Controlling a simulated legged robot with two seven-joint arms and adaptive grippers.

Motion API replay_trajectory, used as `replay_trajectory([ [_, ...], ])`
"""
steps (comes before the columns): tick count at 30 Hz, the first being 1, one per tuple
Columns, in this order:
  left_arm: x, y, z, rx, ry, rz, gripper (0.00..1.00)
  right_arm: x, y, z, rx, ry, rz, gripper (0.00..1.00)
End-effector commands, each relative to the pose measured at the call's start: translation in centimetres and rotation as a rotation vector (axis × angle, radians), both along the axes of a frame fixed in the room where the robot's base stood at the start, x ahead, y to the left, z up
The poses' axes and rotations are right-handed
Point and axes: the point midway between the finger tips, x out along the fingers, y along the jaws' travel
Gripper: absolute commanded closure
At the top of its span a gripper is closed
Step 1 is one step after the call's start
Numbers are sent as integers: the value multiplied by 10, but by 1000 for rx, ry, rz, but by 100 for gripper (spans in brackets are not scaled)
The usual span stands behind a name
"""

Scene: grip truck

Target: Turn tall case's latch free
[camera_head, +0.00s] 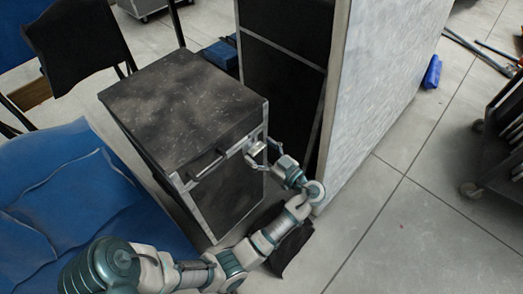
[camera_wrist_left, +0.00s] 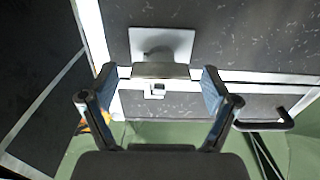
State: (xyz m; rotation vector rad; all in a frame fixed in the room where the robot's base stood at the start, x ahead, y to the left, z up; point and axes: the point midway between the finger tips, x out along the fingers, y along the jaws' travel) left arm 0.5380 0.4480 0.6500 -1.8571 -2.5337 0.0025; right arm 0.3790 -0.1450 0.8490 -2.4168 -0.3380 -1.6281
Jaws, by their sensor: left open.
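The tall case (camera_head: 185,95) is a dark speckled box with metal edges, standing upright left of centre in the head view. Its latch (camera_head: 256,148) is a small pale metal piece near the top right front corner. In the wrist view the latch (camera_wrist_left: 160,71) shows with a light square plate (camera_wrist_left: 162,42) behind it. My left gripper (camera_head: 263,156) is at that corner. In the wrist view my left gripper (camera_wrist_left: 158,98) is open, with one finger on each side of the latch; I cannot tell whether they touch it. My right gripper is in neither view.
A dark bar handle (camera_head: 207,166) sticks out of the case left of the latch. A tall panel-sided cabinet (camera_head: 380,80) stands close on the right. Blue cloth (camera_head: 60,190) lies at the left. A wheeled cart (camera_head: 500,140) is at the far right, with clear floor before it.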

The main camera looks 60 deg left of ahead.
Motion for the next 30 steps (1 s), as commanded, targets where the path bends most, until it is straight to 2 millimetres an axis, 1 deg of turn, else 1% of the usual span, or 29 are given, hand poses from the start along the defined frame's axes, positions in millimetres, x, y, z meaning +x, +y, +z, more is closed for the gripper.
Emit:
replay_trajectory([
  [1,0,0,0,0,0,0,12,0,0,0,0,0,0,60],
  [2,0,0,0,0,0,0,18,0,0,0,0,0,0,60],
  [3,0,0,0,0,0,0,28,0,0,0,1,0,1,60],
  [5,0,0,0,0,0,0,43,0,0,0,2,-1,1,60],
  [6,0,0,0,0,0,1,52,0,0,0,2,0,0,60],
  [8,0,0,0,0,0,0,68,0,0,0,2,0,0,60],
  [9,0,0,0,0,0,0,72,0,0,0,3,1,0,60],
  [16,1,0,1,-4,11,-1,72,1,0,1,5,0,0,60],
  [20,1,0,2,-13,46,-1,72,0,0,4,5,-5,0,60],
  [27,2,0,5,-58,187,-2,72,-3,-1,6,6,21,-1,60],
  [30,3,1,6,-84,271,-3,72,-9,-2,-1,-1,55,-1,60],
])
